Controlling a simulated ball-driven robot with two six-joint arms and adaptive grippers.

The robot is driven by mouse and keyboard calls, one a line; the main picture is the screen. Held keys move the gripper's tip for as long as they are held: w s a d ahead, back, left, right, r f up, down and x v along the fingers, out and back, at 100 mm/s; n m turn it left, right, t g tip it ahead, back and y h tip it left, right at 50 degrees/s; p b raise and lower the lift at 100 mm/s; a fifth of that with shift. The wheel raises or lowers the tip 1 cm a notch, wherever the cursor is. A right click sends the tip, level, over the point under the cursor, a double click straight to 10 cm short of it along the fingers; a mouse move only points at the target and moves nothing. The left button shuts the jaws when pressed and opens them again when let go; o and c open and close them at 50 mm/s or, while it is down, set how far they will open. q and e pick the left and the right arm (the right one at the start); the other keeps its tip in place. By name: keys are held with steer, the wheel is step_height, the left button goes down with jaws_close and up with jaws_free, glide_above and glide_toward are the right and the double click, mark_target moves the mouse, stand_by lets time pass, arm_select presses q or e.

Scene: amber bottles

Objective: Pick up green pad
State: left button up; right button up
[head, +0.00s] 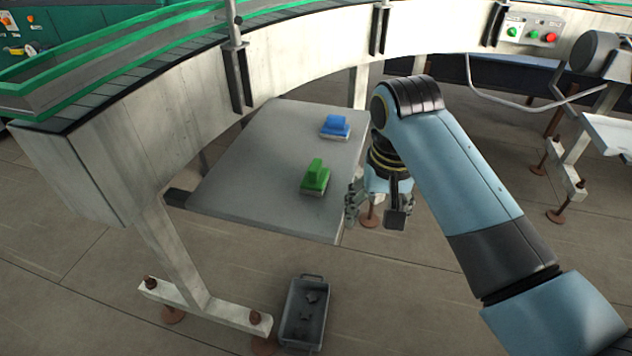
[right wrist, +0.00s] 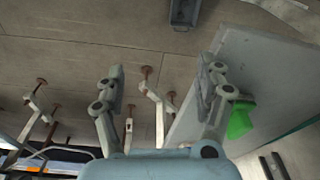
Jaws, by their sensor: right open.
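The green pad (head: 315,177) has a green top on a pale base and sits on the grey table, toward its right front part. It also shows in the right wrist view (right wrist: 240,121), partly hidden behind a finger of my gripper. A similar blue pad (head: 335,126) sits farther back on the same table. My right gripper (head: 376,212) is open and empty, just right of the table's right edge and apart from the green pad. In the right wrist view its two fingers (right wrist: 160,85) stand wide apart with floor between them. My left gripper is not in view.
The grey table (head: 240,190) is otherwise bare, with free room left of the pads. A curved conveyor (head: 170,75) runs behind and above it. A grey bin (head: 305,312) with small dark items stands on the floor in front. A control box (head: 532,30) is at the back right.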

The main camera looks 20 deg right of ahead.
steer(key=w+a+r, duration=0.2)
steer(key=w, duration=0.2)
step_height(320, 180, up, 8)
steer(key=m+g, duration=0.1)
steer(key=m, duration=0.1)
glide_above(315, 164)
steer(key=shift+s, duration=0.45)
step_height(315, 164, down, 5)
steer(key=shift+r, duration=0.1)
steer(key=f, duration=0.2)
steer(key=f+b, duration=0.1)
steer(key=w+f, duration=0.1)
steer(key=f, duration=0.1)
steer(key=shift+f+b, duration=0.3)
steer(key=c, duration=1.4)
steer(key=shift+o, duration=0.2)
steer(key=shift+r, duration=0.65)
step_height(315, 164, up, 3)
steer(key=shift+r+p, duration=0.1)
steer(key=shift+p, duration=0.35)
arm_select(q)
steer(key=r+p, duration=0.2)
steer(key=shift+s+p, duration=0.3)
steer(key=shift+p, duration=0.05)
arm_select(e)
steer(key=s+d+r, duration=0.6)
steer(key=s+d, duration=0.2)
steer(key=shift+s+r, duration=0.3)
steer(key=shift+s, duration=0.05)
